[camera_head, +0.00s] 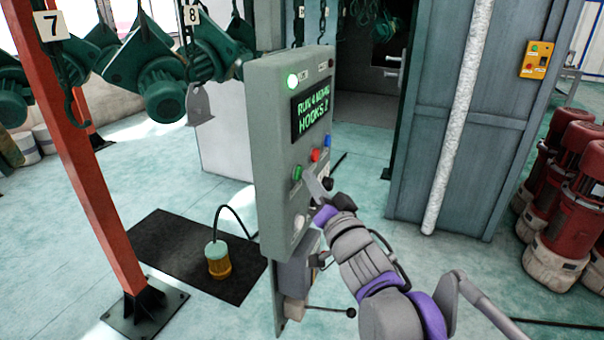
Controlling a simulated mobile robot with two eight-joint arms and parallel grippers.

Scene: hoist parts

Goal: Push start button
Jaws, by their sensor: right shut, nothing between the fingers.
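A grey control panel (270,150) stands upright at the centre of the head view. On its face are a green button (297,172), a red button (315,155) and a blue button (327,141), under a dark screen with green text (311,108). The hand partly covers the lower panel, where a dark knob (327,184) shows. My left gripper is not in view.
An orange post (90,170) stands at left. Green hoist parts (160,80) hang behind it on hooks. An amber-and-green lamp (218,260) sits on a dark mat (165,240). Red motors (565,200) stand at right by a blue-grey cabinet (500,130).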

